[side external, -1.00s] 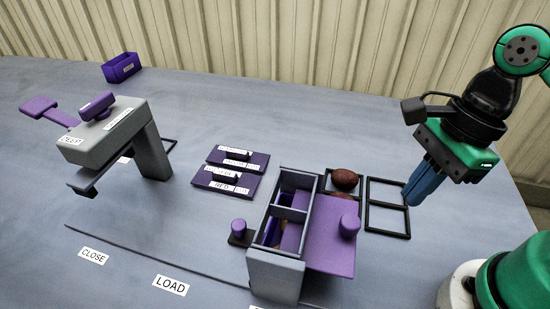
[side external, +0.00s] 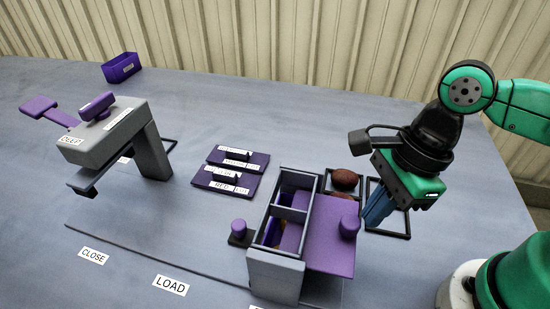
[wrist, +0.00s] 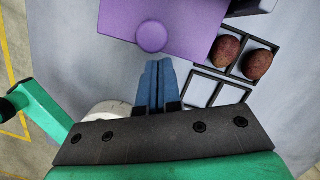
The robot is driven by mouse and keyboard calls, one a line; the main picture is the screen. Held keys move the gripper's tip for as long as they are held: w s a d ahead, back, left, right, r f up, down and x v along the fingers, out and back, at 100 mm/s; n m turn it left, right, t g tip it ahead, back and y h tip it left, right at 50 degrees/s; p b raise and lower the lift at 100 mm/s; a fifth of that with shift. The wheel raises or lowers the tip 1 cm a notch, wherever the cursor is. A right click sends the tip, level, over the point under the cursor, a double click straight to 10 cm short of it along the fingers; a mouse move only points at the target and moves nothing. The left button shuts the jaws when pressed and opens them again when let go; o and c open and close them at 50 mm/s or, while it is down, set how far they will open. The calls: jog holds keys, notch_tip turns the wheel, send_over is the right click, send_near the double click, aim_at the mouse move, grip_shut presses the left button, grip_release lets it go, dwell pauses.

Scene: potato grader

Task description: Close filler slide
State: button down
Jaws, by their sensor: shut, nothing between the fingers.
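The filler (side external: 275,275) is a grey open-topped box with compartments, right of centre in the side view. Its purple slide (side external: 328,240) sticks out to the right of the box and carries a round purple knob (side external: 349,226). The slide (wrist: 190,22) and knob (wrist: 151,37) also show at the top of the wrist view. My gripper (side external: 372,222) is shut and empty, just right of the knob and apart from it in the side view. In the wrist view its blue fingers (wrist: 155,70) are together, pointing toward the knob, with a small gap in the picture.
Black square frames (side external: 407,222) lie right of the filler; brown potatoes (side external: 346,178) sit in one. A small purple knob (side external: 238,228) stands left of the filler. Purple labelled plates (side external: 225,182) and a grey press-like stand (side external: 150,150) are farther left. The front-left table is mostly clear.

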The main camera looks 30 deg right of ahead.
aim_at(334, 225)
jog(key=shift+w+a, duration=1.2)
jog(key=shift+a, duration=0.05)
jog(key=shift+s+d, duration=0.15)
jog(key=shift+d, duration=0.3)
jog(key=s+d+r, duration=0.2)
jog(key=d+r, duration=0.3)
jog(key=r, duration=0.5)
jog(key=w+d+f+n+t+h, duration=0.1)
jog(key=w+d+f+n+t, duration=0.2)
jog(key=n, duration=0.7)
jog(key=w+d+f+n+t+h, duration=0.1)
jog(key=w+d+f+n+t, duration=0.2)
jog(key=n, duration=0.8)
jog(key=shift+w+d+f+h, duration=0.35)
jog(key=shift+w+f, duration=0.2)
jog(key=shift+w, duration=0.6)
